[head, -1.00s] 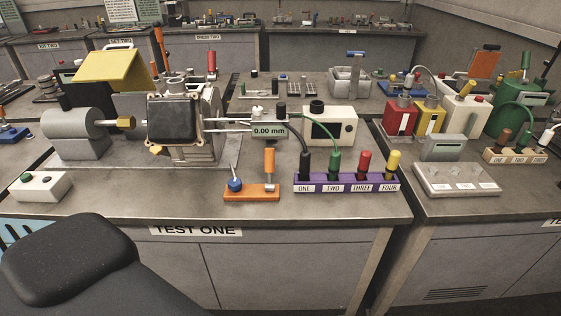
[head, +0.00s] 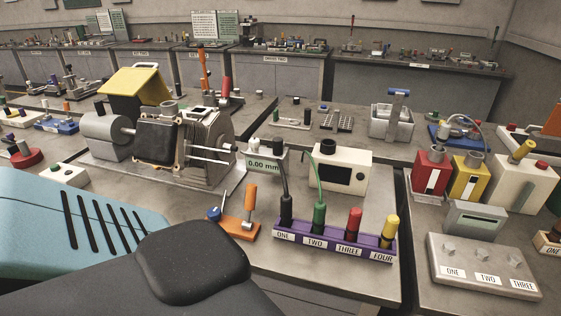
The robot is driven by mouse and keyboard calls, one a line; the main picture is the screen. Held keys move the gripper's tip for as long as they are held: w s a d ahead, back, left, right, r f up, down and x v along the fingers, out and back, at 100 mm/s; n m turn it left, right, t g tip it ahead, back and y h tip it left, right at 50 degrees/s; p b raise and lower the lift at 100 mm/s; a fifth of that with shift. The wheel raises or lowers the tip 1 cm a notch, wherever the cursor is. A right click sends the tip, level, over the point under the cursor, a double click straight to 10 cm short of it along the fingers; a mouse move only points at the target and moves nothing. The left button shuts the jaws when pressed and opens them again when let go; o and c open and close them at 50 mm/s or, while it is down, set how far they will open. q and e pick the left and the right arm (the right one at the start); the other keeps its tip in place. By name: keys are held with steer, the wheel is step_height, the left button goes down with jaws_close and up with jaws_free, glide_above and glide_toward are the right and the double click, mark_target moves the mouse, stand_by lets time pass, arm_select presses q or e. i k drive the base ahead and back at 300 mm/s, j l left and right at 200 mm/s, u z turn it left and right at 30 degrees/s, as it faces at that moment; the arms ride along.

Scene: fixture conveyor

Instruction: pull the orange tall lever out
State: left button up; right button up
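A tall thin orange lever (head: 204,72) stands upright behind the grey machine (head: 180,145) on the bench, with its lower end hidden by the machine. A shorter orange handle (head: 250,198) rises from a small orange base (head: 236,226) at the front of the bench, beside a blue knob (head: 214,214). Neither of my grippers is in view, and nothing is seen touching either orange part.
A purple block (head: 333,240) with several coloured plugs stands at the front. A white box (head: 341,166) and a yellow cover (head: 135,87) are behind it. A grey three-button panel (head: 483,267) is on the right bench. Bare bench top (head: 185,200) lies before the machine.

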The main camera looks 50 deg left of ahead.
mark_target(251, 188)
steer(key=i+l+u, duration=0.1)
steer(key=i+l, duration=0.2)
steer(key=u, duration=1.35)
